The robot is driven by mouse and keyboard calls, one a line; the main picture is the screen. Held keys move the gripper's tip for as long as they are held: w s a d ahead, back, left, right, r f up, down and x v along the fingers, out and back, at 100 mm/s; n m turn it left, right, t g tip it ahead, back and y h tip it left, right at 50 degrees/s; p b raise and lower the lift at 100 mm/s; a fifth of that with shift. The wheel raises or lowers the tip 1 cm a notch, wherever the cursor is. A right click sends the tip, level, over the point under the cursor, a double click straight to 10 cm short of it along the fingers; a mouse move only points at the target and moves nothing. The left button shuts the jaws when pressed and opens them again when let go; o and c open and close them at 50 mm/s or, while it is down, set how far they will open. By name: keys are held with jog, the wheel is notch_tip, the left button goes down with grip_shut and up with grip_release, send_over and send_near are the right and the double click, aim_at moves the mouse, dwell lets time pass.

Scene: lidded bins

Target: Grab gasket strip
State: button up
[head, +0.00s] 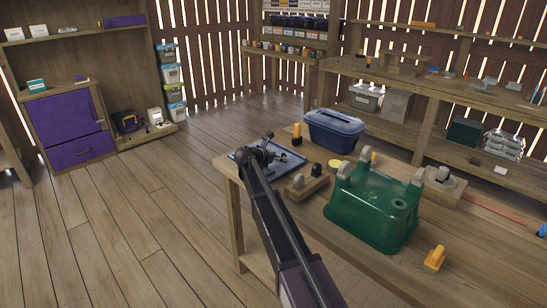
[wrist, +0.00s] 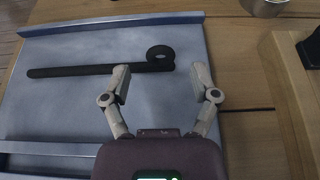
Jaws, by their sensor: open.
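The gasket strip (wrist: 85,71) is a long, thin black strip with a small round coil at its right end. It lies flat across a blue-grey tray (wrist: 60,110) in the wrist view. My gripper (wrist: 162,80) is open and empty. Its fingertips are on either side of the strip's coiled end, the left one overlapping the strip in the picture. I cannot tell the height of the fingers above the tray. In the head view my gripper (head: 275,157) is over the tray (head: 290,174) at the workbench's left end, and the arm hides part of the tray.
A blue lidded bin (head: 335,128) stands behind the tray. A green bin (head: 372,210) stands to the right. A wooden block (head: 307,186) and a yellow disc (head: 335,163) lie between. An orange piece (head: 434,259) is near the front edge. The floor at left is clear.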

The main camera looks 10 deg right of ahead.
jog(key=shift+b+x, duration=0.55)
jog(key=shift+x, duration=1.25)
jog(key=shift+f, duration=0.1)
jog(key=shift+s, duration=0.1)
jog(key=c, duration=1.1)
